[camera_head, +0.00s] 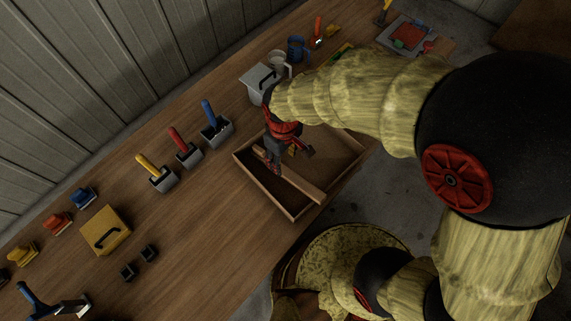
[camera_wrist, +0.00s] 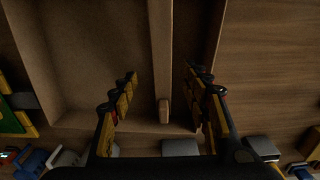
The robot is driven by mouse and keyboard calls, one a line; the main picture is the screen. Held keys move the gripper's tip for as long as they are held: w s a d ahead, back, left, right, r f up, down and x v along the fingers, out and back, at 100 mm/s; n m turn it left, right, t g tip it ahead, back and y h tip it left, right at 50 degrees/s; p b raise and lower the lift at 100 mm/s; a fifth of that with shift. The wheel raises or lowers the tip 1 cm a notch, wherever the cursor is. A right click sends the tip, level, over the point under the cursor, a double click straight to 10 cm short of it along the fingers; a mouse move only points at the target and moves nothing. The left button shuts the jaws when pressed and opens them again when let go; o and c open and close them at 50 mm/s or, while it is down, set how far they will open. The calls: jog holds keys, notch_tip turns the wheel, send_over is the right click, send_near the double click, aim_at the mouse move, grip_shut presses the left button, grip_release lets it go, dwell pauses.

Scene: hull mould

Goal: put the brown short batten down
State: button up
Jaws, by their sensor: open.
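The brown short batten (camera_head: 303,189) is a narrow wooden strip. It lies lengthwise within the outline of an open wooden tray (camera_head: 262,190), along its near-left side. I cannot tell whether it rests flat on the tray floor. My gripper (camera_head: 290,158) points down over the tray, above the batten's far part. In the wrist view my gripper (camera_wrist: 161,78) is open, with the batten (camera_wrist: 161,45) running between its fingers and a visible gap on each side. The batten's end lies near the tray's end wall (camera_wrist: 75,119). My gripper hides part of the batten in the head view.
Scrapers in grey holders, including one with a blue handle (camera_head: 209,112), stand left of the tray. A yellow lidded box (camera_head: 105,231) and two small black blocks lie farther left. A grey container (camera_head: 258,84) and a blue mug (camera_head: 297,48) stand beyond the tray.

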aim_at(283, 169)
jog(key=shift+w+f, duration=0.1)
jog(key=shift+f, duration=0.6)
jog(key=shift+a+f+b, duration=0.15)
jog(key=shift+f+b, duration=0.95)
jog(key=shift+f, duration=1.55)
jog(key=shift+c, duration=0.8)
jog(key=shift+s, duration=0.2)
grip_shut()
